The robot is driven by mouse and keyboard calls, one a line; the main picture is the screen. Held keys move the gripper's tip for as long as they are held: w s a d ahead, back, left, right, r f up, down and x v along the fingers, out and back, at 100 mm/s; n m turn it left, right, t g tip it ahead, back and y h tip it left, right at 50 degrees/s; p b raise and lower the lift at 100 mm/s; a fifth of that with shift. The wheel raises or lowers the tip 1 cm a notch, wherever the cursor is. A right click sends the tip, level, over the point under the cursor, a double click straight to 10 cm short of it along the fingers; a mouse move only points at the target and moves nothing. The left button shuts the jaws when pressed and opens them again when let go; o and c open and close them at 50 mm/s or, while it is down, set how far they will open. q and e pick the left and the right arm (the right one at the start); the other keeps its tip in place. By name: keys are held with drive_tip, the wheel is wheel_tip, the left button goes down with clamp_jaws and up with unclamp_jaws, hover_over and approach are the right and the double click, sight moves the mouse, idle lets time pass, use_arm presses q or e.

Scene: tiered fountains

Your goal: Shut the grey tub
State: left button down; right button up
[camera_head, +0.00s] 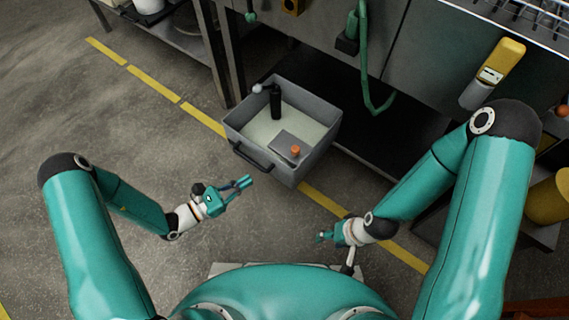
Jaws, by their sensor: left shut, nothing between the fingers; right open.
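The grey tub (283,174) is an open-topped rectangular box with a dark handle (253,157) on its near left side. Its inside shows from above, with a pale bottom. A black bottle-like thing (275,104) and a grey flat piece (290,147) with an orange knob (295,150) are inside it. My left gripper (246,182) is shut and empty, in front of the tub's handle side and apart from it in the picture. My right gripper (320,237) is open, nearer to me and below the tub in the picture. Its fingers are small and partly hidden.
A dark low shelf (395,125) under a metal counter lies right behind the tub. A green hose (366,80) hangs there. A yellow and grey dispenser (493,73) is at the upper right. A yellow line (205,118) crosses the floor. Open floor (120,130) lies to the left.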

sight(292, 153)
use_arm(q)
drive_tip(key=b+x, duration=0.3)
drive_tip(key=x, duration=0.9)
drive_tip(key=shift+w+d, duration=0.15)
drive_tip(key=shift+d, duration=0.1)
drive_tip(key=shift+w+d, duration=0.35)
drive_tip(key=shift+d, duration=0.15)
drive_tip(key=shift+d, duration=0.15)
drive_tip(key=shift+w, duration=0.1)
